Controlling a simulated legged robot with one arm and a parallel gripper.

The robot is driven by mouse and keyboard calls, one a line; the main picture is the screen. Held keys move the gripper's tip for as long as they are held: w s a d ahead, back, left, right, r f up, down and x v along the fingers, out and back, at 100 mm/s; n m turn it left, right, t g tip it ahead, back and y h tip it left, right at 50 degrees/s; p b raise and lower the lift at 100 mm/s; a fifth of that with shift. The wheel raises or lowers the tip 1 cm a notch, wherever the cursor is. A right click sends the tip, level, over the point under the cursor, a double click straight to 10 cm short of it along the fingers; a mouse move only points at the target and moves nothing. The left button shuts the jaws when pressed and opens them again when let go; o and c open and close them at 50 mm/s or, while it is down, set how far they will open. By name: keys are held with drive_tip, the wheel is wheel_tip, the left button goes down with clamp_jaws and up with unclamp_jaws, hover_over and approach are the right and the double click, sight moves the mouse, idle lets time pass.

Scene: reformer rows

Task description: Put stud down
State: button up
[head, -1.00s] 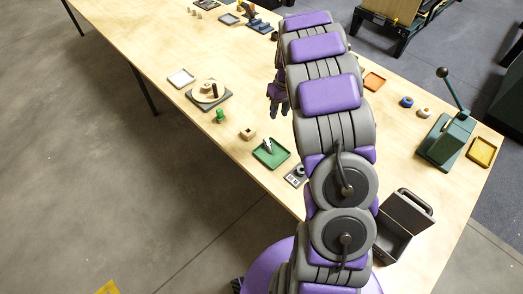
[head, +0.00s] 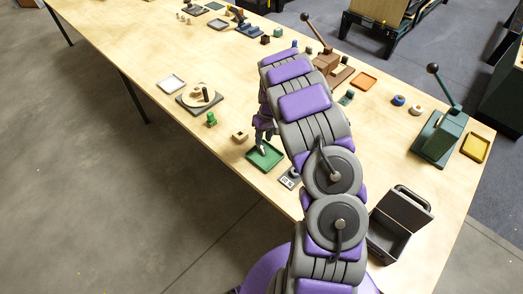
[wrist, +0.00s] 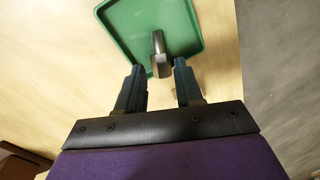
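A green tray (head: 270,162) lies near the table's front edge; it also shows at the top of the wrist view (wrist: 120,20). A small grey metal piece, which I take to be the stud (wrist: 159,55), is at the tray, its near end between my fingertips in that view. In the head view the stud (head: 262,149) is small and partly covered by my gripper (head: 263,137). My gripper (wrist: 157,68) is open, with a gap showing on each side of the stud. I cannot tell whether the stud touches the tray floor.
A tan block (head: 240,135) and a green piece (head: 211,119) stand left of the tray. A small grey plate with a part (head: 288,180) is just right of it. An open grey box (head: 390,238) and a green lever press (head: 438,135) stand further right.

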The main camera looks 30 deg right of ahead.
sight(262, 145)
drive_tip(key=shift+w+a+f+b, duration=0.15)
drive_tip(key=shift+f+b, duration=0.35)
drive_tip(key=shift+f, duration=0.9)
drive_tip(key=shift+w+a+f+b, duration=0.15)
drive_tip(key=shift+f+b, duration=0.3)
drive_tip(key=shift+f, duration=0.9)
drive_tip(key=shift+s+a, duration=0.1)
drive_tip(key=shift+s, duration=0.05)
clamp_jaws()
